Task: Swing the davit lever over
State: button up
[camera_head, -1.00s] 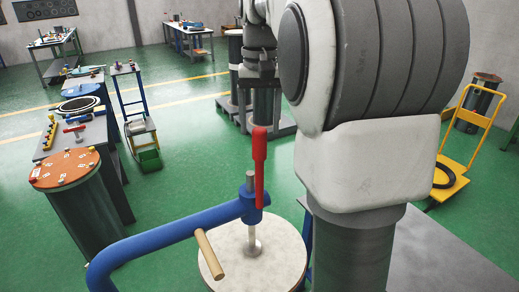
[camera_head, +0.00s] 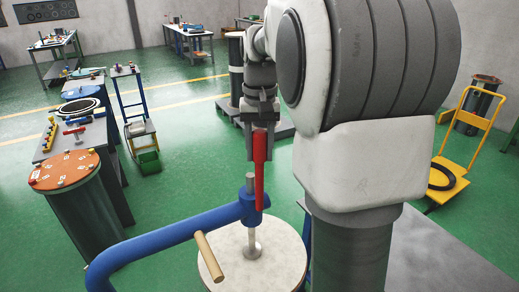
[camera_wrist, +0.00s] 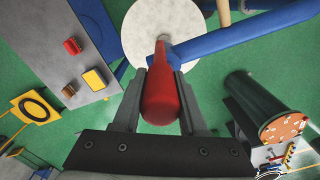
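The davit lever has a red handle (camera_head: 260,172) standing upright at the end of a thick blue arm (camera_head: 170,237). The arm bends across the front left over a pale round cover (camera_head: 283,262). My gripper (camera_head: 262,150) points down over the top of the red handle, with a finger on each side and small gaps between. In the wrist view, the red handle (camera_wrist: 161,95) lies between the two open fingers (camera_wrist: 162,72), close to both; contact cannot be made out.
A drum with an orange top (camera_head: 64,171) and a grey bench (camera_head: 95,135) stand at left. A blue-framed cart (camera_head: 140,130) is behind them. A yellow trolley (camera_head: 455,170) stands at right. A grey table top (camera_head: 440,262) lies front right. Green floor is open between.

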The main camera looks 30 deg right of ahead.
grip_shut()
dwell(1.0)
